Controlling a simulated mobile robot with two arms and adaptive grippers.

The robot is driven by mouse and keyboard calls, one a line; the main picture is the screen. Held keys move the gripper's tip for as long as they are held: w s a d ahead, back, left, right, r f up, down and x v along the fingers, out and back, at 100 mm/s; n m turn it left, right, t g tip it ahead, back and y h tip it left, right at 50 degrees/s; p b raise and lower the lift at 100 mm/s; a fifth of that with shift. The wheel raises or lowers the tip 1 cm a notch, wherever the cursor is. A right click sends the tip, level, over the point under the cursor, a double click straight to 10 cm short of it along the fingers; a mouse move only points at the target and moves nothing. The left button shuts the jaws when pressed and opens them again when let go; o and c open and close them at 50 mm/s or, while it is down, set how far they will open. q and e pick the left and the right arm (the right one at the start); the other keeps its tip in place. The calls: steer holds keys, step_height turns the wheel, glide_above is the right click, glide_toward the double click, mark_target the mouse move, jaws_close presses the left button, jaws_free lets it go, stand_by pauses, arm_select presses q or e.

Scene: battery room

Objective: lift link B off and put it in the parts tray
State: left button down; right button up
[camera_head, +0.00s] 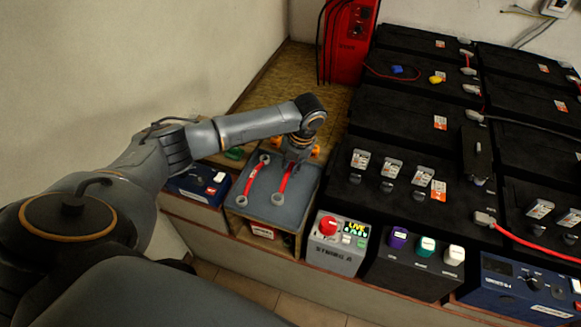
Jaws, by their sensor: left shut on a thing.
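The grey parts tray (257,208) sits on a wooden box left of the batteries. One red link (252,183) with grey ring ends lies on its left side. My left gripper (292,164) reaches in over the tray's far right part, shut on a second red link (283,186). That link's near ring end shows low over the tray; its far end is hidden by the gripper. I cannot tell whether it touches the tray, and no letter marks which link is B. My right gripper is not in view.
Black battery blocks (384,133) with grey terminals and orange labels fill the right. A grey box with a red knob (338,241) and a lit display stands in front. A blue unit (198,186) is left of the tray. A red case (349,40) stands at the back.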

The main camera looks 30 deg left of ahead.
arm_select(q)
steer(key=b, duration=0.4)
glide_above(288, 189)
steer(key=f, duration=0.4)
steer(key=shift+w+d+f, duration=0.1)
steer(key=shift+d+f, duration=0.05)
steer(key=shift+d, duration=0.25)
steer(key=shift+f, duration=1.35)
steer(key=shift+f, duration=0.25)
steer(key=c, duration=0.9)
jaws_free()
steer(key=shift+r+p, duration=4.05)
steer(key=shift+p, duration=0.35)
